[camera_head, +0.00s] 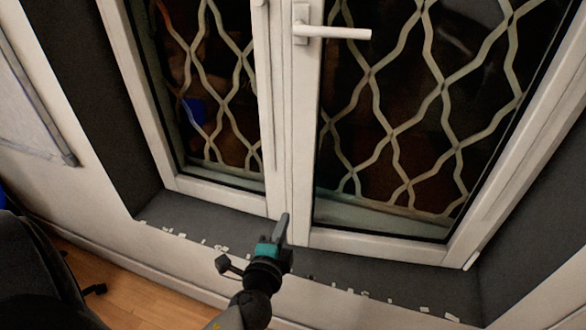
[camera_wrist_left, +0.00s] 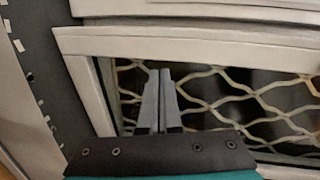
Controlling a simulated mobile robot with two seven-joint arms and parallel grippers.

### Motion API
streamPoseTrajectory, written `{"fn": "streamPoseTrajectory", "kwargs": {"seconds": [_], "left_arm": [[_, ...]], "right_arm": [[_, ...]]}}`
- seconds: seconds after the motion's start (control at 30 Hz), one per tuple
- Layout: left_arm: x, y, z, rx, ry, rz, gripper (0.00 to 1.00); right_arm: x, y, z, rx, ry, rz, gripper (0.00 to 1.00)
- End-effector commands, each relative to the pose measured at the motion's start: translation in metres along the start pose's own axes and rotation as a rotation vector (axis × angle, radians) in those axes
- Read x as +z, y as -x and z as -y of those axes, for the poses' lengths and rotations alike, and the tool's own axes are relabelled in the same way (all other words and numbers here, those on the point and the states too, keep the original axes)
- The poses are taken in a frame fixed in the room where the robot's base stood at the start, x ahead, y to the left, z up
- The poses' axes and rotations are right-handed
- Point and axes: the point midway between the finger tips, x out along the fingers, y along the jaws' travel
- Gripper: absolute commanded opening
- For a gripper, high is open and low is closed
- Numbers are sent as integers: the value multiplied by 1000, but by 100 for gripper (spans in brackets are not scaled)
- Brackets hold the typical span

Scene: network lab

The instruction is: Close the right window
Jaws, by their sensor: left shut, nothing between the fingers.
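The right window (camera_head: 303,150) has a white frame, dark glass and a pale wavy grille behind it. Its white handle (camera_head: 333,32) points horizontally to the right. It stands beside the left window (camera_head: 265,120), and I cannot tell whether a small gap is between the two. My left gripper (camera_head: 283,222) is shut and empty, in front of the lower end of the meeting frames, above the sill. In the left wrist view, the shut fingers (camera_wrist_left: 160,75) point toward the white frame (camera_wrist_left: 190,42) and grille. Contact cannot be told. My right gripper is not in view.
A dark sill (camera_head: 340,265) with several small pale flakes runs below the windows. Dark side walls bound the recess left and right. A dark chair (camera_head: 40,270) stands at the lower left on the wooden floor (camera_head: 135,298).

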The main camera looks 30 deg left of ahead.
Motion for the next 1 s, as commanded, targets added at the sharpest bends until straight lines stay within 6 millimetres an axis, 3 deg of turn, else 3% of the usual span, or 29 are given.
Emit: {"fn": "streamPoseTrajectory", "kwargs": {"seconds": [0.03,0.1,0.23,0.47,1.0], "left_arm": [[-1,3,26,-60,-27,3,0],[0,6,52,-123,-57,10,0],[0,10,79,-188,-89,20,0],[0,-6,89,-203,-97,21,0],[0,-92,105,-199,-95,21,0]], "right_arm": [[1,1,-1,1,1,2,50],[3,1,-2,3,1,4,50],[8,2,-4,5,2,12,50],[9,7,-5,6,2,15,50],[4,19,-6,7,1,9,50]]}}
